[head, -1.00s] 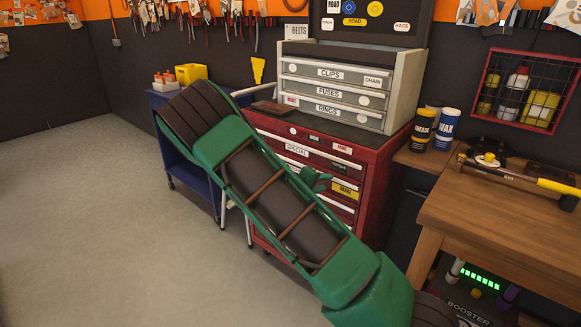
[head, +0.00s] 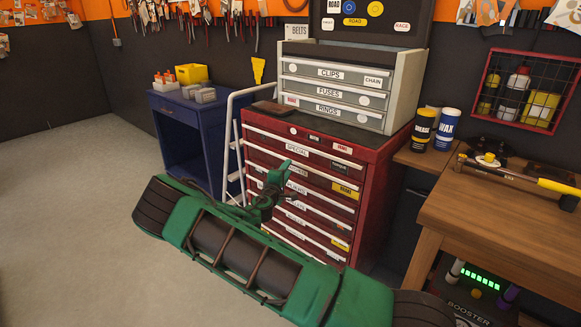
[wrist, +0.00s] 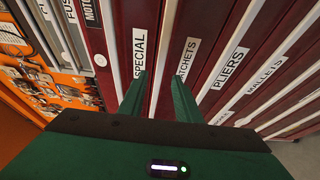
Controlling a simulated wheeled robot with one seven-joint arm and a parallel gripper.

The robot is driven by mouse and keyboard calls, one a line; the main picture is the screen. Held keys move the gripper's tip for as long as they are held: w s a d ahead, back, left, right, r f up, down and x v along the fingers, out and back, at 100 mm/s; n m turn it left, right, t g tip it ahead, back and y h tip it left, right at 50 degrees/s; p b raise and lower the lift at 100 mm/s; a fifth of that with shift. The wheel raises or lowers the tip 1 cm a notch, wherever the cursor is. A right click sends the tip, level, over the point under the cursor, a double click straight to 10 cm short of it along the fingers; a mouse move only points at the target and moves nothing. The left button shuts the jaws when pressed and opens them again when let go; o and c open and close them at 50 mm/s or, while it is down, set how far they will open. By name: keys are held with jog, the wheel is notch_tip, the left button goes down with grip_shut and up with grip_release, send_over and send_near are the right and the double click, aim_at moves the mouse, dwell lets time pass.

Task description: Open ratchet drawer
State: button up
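The red tool cabinet (head: 352,211) stands in the middle of the head view, its drawers looking shut. The ratchet drawer (head: 318,179) is second from the top, under the drawer labelled SPECIAL; my gripper partly hides its label there. In the wrist view the cabinet front is turned sideways, and the RATCHETS label (wrist: 187,57) is just beyond my right finger. The pale handle strip (wrist: 162,70) between the SPECIAL and RATCHETS labels runs between my fingertips. My gripper (wrist: 157,84) is open and points at the drawer fronts; contact cannot be told. It also shows in the head view (head: 278,180).
A grey drawer box (head: 335,104) sits on the cabinet. A blue cart (head: 195,135) and white step ladder (head: 229,150) stand to the left. A wooden workbench (head: 480,210) with cans is to the right. Open floor (head: 60,210) lies to the left.

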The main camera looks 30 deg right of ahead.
jog(key=shift+x, duration=2.55)
